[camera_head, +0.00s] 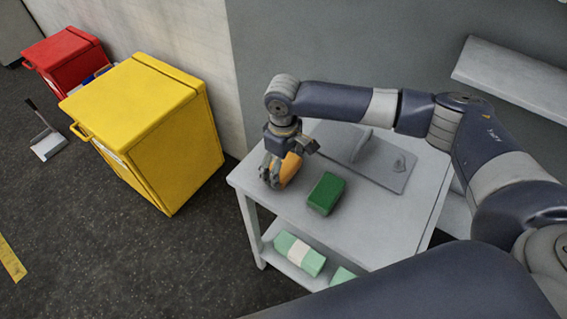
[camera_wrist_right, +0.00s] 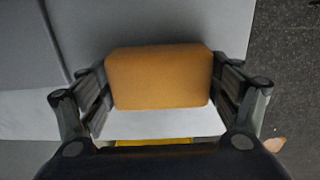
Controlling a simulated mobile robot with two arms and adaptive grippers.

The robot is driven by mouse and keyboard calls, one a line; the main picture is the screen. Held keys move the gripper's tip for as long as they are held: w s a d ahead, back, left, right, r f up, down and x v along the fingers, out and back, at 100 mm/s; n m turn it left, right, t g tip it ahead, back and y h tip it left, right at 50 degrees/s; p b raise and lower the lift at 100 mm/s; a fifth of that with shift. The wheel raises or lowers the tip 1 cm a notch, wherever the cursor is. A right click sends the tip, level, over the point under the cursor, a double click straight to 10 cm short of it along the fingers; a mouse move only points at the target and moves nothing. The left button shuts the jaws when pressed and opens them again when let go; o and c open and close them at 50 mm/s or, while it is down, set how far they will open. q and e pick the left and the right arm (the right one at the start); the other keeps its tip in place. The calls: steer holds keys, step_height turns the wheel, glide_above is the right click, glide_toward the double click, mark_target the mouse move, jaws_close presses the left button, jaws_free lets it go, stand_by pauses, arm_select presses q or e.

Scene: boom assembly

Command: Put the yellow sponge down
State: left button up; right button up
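The yellow sponge (camera_head: 290,169), orange-yellow in colour, is in my right gripper (camera_head: 281,172) at the left end of the grey table (camera_head: 345,228). In the right wrist view the sponge (camera_wrist_right: 158,77) sits between the two fingers of the gripper (camera_wrist_right: 160,97), with a finger against each side. I cannot tell whether the sponge touches the tabletop. A green sponge (camera_head: 326,193) lies on the table to the right of my gripper. My left gripper is not in view.
A grey plate with an upright fin (camera_head: 375,160) lies at the back of the table. The lower shelf holds a green-and-white pack (camera_head: 299,253). A yellow bin (camera_head: 150,130) and a red bin (camera_head: 66,58) stand to the left. The tabletop's front is clear.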

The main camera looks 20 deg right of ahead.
steer(key=shift+o, duration=1)
steer(key=shift+r, duration=0.1)
step_height(320, 180, up, 12)
steer(key=b, duration=0.2)
